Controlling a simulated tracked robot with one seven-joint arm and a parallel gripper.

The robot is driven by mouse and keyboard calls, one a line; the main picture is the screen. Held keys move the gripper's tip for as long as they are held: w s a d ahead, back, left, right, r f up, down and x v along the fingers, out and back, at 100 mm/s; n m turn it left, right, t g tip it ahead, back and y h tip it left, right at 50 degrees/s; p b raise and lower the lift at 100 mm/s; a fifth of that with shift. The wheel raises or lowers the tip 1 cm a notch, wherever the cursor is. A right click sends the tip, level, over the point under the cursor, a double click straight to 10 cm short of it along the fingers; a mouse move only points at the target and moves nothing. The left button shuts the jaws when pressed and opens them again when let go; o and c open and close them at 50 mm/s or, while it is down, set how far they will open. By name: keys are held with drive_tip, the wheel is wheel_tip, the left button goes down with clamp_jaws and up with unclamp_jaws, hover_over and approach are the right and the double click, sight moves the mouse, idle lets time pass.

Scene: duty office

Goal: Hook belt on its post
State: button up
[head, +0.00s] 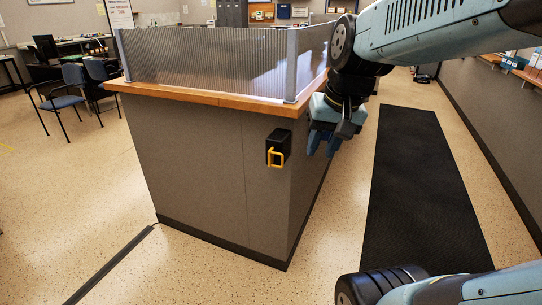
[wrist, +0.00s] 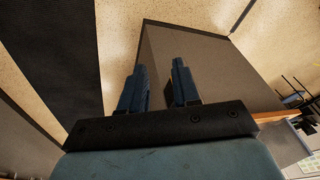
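A black belt box (head: 279,146) is fixed to the grey side of the counter, near its corner. A yellow loop-shaped belt end (head: 276,158) sticks out of its front. I cannot make out a separate receiving post in either view. My gripper (head: 322,145) hangs beside the counter, to the right of the belt box and apart from it, with its fingers pointing down. In the wrist view my gripper (wrist: 159,72) has its two blue fingers apart, with nothing between them.
The grey counter (head: 195,165) has a wooden top (head: 200,95) with a ribbed screen (head: 210,62). A black mat (head: 420,190) lies in the aisle, right of the counter. A dark floor strip (head: 110,265) runs at lower left. Blue chairs (head: 66,100) stand at far left.

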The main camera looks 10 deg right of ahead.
drive_tip(key=w+f+m+g+y, duration=0.35)
drive_tip(key=w+f+m, duration=0.2)
drive_tip(key=w, duration=0.25)
drive_tip(key=m+t+y, duration=0.8)
drive_tip(key=m+y, duration=0.4)
drive_tip(key=m, duration=0.3)
approach(282, 165)
drive_tip(key=x, duration=0.6)
drive_tip(key=r+x, duration=0.1)
drive_tip(key=x, duration=0.3)
drive_tip(key=shift+w, duration=0.2)
drive_tip(key=shift+c, duration=0.5)
clamp_jaws()
